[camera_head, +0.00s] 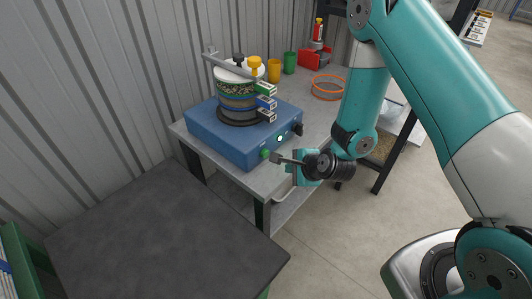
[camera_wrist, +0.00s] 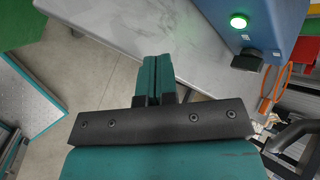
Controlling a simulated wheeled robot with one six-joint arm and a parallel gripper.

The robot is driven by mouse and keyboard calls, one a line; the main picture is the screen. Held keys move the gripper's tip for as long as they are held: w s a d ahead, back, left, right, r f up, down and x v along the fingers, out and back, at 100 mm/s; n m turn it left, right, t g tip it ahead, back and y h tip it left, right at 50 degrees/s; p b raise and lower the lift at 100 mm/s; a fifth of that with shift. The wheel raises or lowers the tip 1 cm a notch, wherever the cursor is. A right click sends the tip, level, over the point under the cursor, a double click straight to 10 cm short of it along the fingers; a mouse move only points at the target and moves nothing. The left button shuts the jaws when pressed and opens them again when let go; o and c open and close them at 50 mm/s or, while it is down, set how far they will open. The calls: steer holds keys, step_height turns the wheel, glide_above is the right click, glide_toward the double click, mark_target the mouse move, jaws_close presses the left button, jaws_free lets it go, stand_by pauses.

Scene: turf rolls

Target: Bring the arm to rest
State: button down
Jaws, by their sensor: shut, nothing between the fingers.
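My teal arm (camera_head: 365,85) reaches down from the upper right in the head view. My gripper (camera_head: 274,157) is at the near edge of the grey table, by the front of a blue machine (camera_head: 222,135). In the wrist view my gripper (camera_wrist: 158,80) shows its two teal fingers pressed together with nothing between them. A lit green button (camera_wrist: 238,21) on the blue machine is up and to the right of the fingertips, apart from them.
The grey table (camera_head: 240,176) also bears a sieve stack (camera_head: 238,101), yellow (camera_head: 273,70) and green (camera_head: 289,62) cups, and an orange ring (camera_head: 327,87). A dark-topped bench (camera_head: 150,235) stands at the front left. Open floor (camera_head: 330,235) lies right of it.

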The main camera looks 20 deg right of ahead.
steer(key=s+a+r+n+g+y, duration=0.1)
steer(key=s+a+r+n+g, duration=0.2)
steer(key=r+n, duration=0.55)
steer(key=s+a+r+n+g+y, duration=0.15)
steer(key=s+a+r+n, duration=0.3)
steer(key=r, duration=0.65)
steer(key=s+r+n+g+h, duration=0.1)
steer(key=s+r+n+g, duration=0.1)
steer(key=s+r+n, duration=0.3)
steer(key=s+d+r+n+g, duration=0.1)
steer(key=s+r+n, duration=0.5)
steer(key=s, duration=0.6)
steer(key=n+g, duration=0.1)
steer(key=n, duration=0.1)
steer(key=shift+d+r+n+h, duration=0.15)
steer(key=shift+d+n+h, duration=0.05)
steer(key=shift+n+h, duration=0.15)
stand_by(3.5)
